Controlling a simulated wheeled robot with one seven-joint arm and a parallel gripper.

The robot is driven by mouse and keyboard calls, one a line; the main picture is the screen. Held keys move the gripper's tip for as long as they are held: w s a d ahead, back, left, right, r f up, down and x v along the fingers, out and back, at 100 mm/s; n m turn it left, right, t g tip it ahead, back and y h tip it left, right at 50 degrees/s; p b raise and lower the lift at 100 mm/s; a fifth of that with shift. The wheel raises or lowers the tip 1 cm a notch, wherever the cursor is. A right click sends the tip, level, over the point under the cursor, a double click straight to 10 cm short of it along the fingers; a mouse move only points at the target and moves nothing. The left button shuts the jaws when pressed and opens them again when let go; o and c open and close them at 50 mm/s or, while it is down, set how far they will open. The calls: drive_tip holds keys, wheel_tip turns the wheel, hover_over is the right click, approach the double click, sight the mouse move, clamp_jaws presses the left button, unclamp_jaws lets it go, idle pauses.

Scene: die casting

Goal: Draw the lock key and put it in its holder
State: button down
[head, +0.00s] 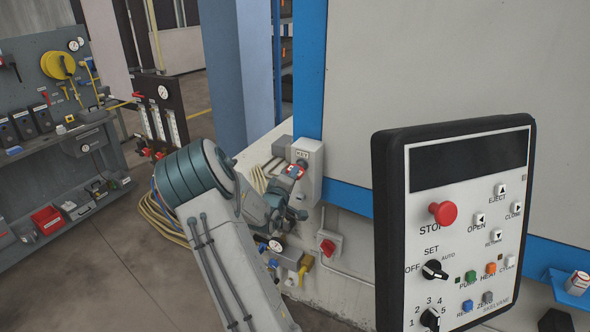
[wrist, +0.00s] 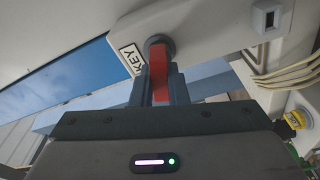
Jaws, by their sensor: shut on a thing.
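The red lock key (wrist: 158,72) sits at a round grey lock on a white box (head: 311,158) marked KEY. The KEY label (wrist: 131,59) also shows in the wrist view. My gripper (wrist: 158,88) is shut on the key, one finger on each side of it. The key's tip is hidden at the lock, so I cannot tell how deep it sits. In the head view my gripper (head: 293,172) is at the front of the box, with a bit of red between the fingers.
A control panel (head: 455,220) with buttons and knobs stands at the right. A red switch (head: 328,247) and a gauge (head: 275,245) are below the key box. Cables (wrist: 285,75) run along the wall.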

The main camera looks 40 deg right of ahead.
drive_tip(key=shift+n+p, duration=0.9)
drive_tip(key=shift+n, duration=0.9)
drive_tip(key=shift+r+n, duration=0.1)
drive_tip(key=shift+n, duration=0.5)
drive_tip(key=shift+s+a, duration=0.25)
drive_tip(key=shift+a, duration=0.45)
drive_tip(key=shift+v, duration=1.35)
drive_tip(key=shift+w+a, duration=0.1)
